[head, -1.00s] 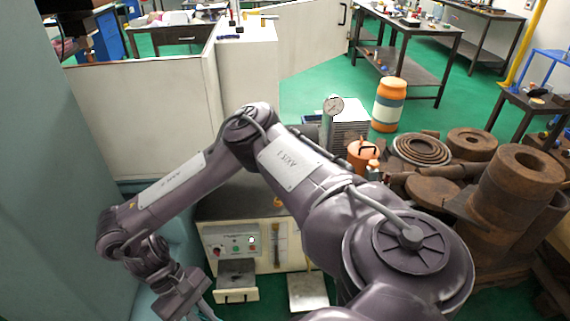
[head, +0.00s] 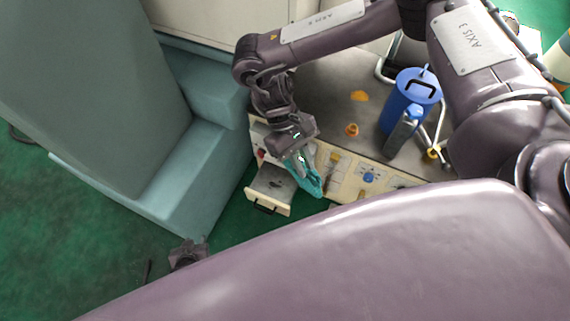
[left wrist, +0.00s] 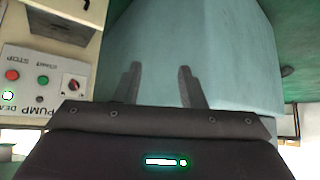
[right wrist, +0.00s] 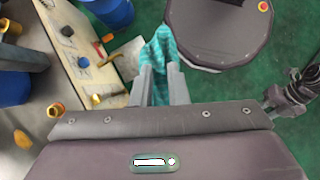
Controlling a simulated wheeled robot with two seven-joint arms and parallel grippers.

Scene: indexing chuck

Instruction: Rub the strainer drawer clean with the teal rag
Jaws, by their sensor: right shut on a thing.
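The strainer drawer (head: 271,186) is pulled out from the low front of the cream machine, its dark handle facing out and its grey inside visible. My right gripper (head: 300,158) is shut on the teal rag (head: 309,182). The rag hangs just right of the drawer, in front of the machine's face; I cannot tell whether it touches the drawer. In the right wrist view the rag (right wrist: 160,52) sticks out beyond the closed fingers. My left gripper (head: 188,254) is low at the left, apart from the drawer. In the left wrist view its fingers (left wrist: 157,85) are apart and empty.
The machine's panel (left wrist: 42,80) with buttons and a knob shows in the left wrist view. A blue canister (head: 408,98) stands on the machine's dark top. A pale teal stepped housing (head: 190,165) stands left of the drawer. Green floor is free in front.

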